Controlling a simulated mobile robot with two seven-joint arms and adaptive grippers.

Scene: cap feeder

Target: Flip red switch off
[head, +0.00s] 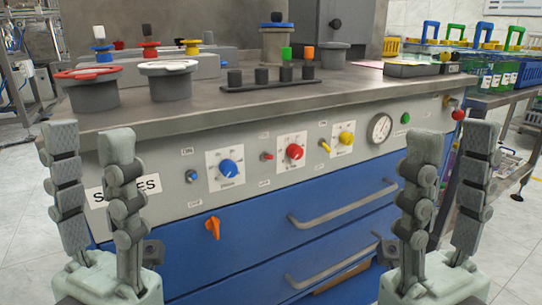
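The red switch (267,156) is a small toggle on the grey front panel (255,188) of the bench in the head view. It sits just left of the large red knob (294,152), with a small label above it and one below. Its lever is too small to tell whether it is up or down. My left gripper (89,145) is open and empty at the left, in front of the panel's left end and well apart from the switch. My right gripper (452,145) is open and empty at the right, also far from the switch.
A blue switch (192,176), blue knob (229,168), yellow switch (325,145), yellow knob (346,138) and gauge (380,128) share the panel. An orange handle (212,228) and drawer handles (345,203) stick out below. The space before the middle panel is clear.

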